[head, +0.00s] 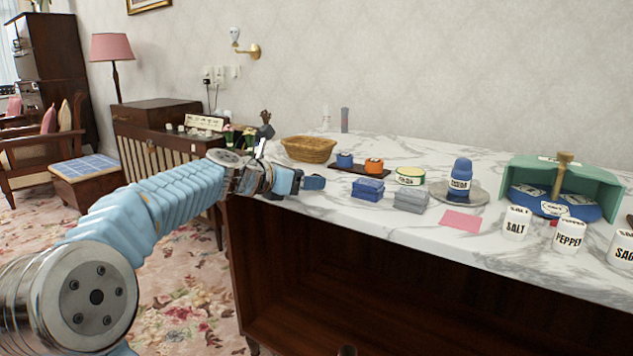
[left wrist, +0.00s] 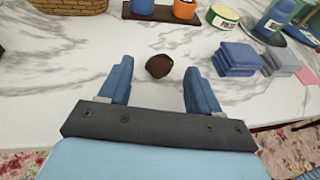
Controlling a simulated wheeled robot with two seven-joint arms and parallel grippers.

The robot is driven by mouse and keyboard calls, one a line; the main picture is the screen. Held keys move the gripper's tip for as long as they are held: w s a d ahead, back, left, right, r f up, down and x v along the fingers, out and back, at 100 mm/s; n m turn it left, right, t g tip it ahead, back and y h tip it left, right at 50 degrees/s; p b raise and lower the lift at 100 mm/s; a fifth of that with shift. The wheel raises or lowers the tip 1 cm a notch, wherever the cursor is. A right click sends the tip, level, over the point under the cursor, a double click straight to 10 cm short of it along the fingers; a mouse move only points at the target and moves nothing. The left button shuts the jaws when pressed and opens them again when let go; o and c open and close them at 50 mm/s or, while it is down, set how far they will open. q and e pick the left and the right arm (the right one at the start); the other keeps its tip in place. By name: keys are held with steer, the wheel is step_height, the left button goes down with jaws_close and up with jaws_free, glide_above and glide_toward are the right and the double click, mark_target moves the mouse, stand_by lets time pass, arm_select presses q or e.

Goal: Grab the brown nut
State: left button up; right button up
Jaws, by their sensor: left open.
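The brown nut (left wrist: 159,66) lies on the white marble counter in the left wrist view. It is small, dark and roundish. My left gripper (left wrist: 158,72) is open, with one blue finger on each side of the nut's line and the nut between or just beyond the fingertips; I cannot tell which. The fingers do not touch it. In the head view my left gripper (head: 300,182) is at the counter's left end, and the nut is hidden there behind it. My right gripper is not in view.
A wicker basket (head: 308,149) stands behind the gripper. Blue folded cloths (head: 367,189) and grey ones (head: 404,202) lie to the right. A dark tray (head: 352,169) holds blue and orange cups. Salt (head: 516,223) and pepper (head: 568,237) jars stand farther right, near the front edge.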

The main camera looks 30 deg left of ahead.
arm_select(q)
steer(key=shift+x, duration=0.85)
steer(key=c, duration=1.1)
